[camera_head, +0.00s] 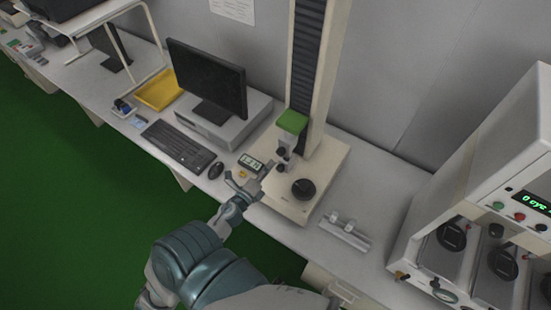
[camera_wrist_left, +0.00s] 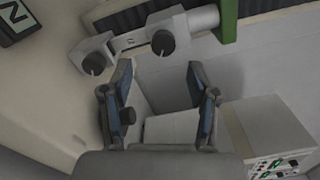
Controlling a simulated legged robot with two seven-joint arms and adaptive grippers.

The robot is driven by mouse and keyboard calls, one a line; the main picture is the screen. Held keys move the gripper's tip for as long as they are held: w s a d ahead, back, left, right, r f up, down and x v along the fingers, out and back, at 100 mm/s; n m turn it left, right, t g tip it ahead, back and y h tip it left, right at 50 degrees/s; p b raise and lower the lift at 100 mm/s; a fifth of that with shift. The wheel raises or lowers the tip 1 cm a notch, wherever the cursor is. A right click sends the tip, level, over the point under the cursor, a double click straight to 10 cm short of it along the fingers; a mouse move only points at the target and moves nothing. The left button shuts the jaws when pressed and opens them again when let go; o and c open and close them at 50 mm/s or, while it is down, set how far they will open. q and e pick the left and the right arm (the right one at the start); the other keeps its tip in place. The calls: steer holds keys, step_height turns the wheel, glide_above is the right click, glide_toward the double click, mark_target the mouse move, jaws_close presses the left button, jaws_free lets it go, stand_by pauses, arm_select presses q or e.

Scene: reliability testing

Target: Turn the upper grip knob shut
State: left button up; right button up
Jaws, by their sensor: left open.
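The upper grip, with a dark round knob (camera_head: 281,151), hangs below a green block (camera_head: 292,122) on the testing machine's column. In the left wrist view the knob nearer the green part, the upper grip knob (camera_wrist_left: 163,43), lies just beyond the fingertips, between their lines. A second dark knob (camera_wrist_left: 95,63), on the other grip, is to the left, outside the left finger. My left gripper (camera_head: 257,180) is beside the grips, on their near left side. In its wrist view the left gripper (camera_wrist_left: 159,72) is open with nothing between the fingers. My right gripper is not in view.
The keyboard (camera_head: 178,148), mouse (camera_head: 216,170) and monitor (camera_head: 207,75) are left. A cabinet (camera_head: 480,200) stands right.

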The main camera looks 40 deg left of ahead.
arm_select(q)
steer(key=s, duration=0.2)
steer(key=s+d, duration=0.1)
steer(key=s, duration=0.1)
steer(key=shift+s, duration=0.35)
steer(key=shift+a, duration=0.15)
